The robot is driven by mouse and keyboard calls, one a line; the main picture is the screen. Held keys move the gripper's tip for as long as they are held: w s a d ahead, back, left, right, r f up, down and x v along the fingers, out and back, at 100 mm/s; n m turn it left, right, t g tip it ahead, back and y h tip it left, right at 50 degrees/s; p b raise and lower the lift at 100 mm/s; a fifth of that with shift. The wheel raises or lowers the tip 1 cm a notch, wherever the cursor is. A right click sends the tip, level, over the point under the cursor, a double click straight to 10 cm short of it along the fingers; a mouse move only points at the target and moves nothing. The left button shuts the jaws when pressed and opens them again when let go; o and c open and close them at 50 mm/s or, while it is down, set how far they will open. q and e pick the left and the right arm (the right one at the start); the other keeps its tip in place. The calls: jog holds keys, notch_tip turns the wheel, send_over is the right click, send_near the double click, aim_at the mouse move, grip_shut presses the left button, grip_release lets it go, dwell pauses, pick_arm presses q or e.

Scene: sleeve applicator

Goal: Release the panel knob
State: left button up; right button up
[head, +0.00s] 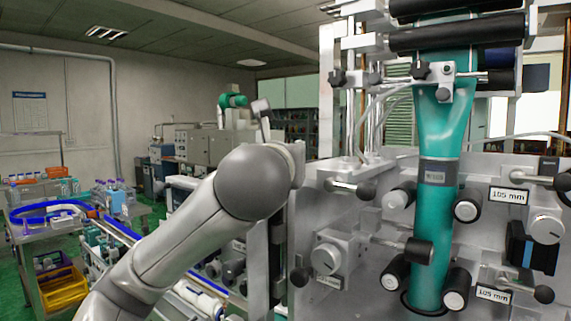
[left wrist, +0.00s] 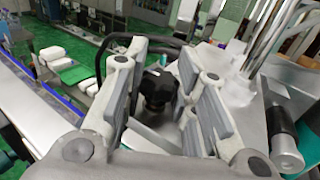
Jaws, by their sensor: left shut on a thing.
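A black, lobed panel knob (left wrist: 158,86) shows in the left wrist view, between the two grey-padded fingers of my left gripper (left wrist: 160,68). The gripper is shut on the knob, with the fingers on either side of it. In the head view my left arm reaches from the lower left to the left side of the sleeve machine (head: 350,235). The gripper's fingers and the held knob are hidden there behind the arm and the machine's side. My right gripper is in neither view.
A teal sleeve (head: 435,235) runs down the machine's front between black rollers (head: 467,205). Black-ended handles (head: 365,190) and a round dial (head: 327,258) stick out from the front plate. A blue-edged conveyor (head: 110,228) and a cart with a yellow bin (head: 64,290) stand at left.

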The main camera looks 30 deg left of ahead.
pick_arm(q)
jog(key=shift+f, duration=0.1)
jog(key=o, duration=1.1)
jog(key=shift+c, duration=0.2)
jog(key=v, duration=1.2)
jog(key=shift+d, duration=0.1)
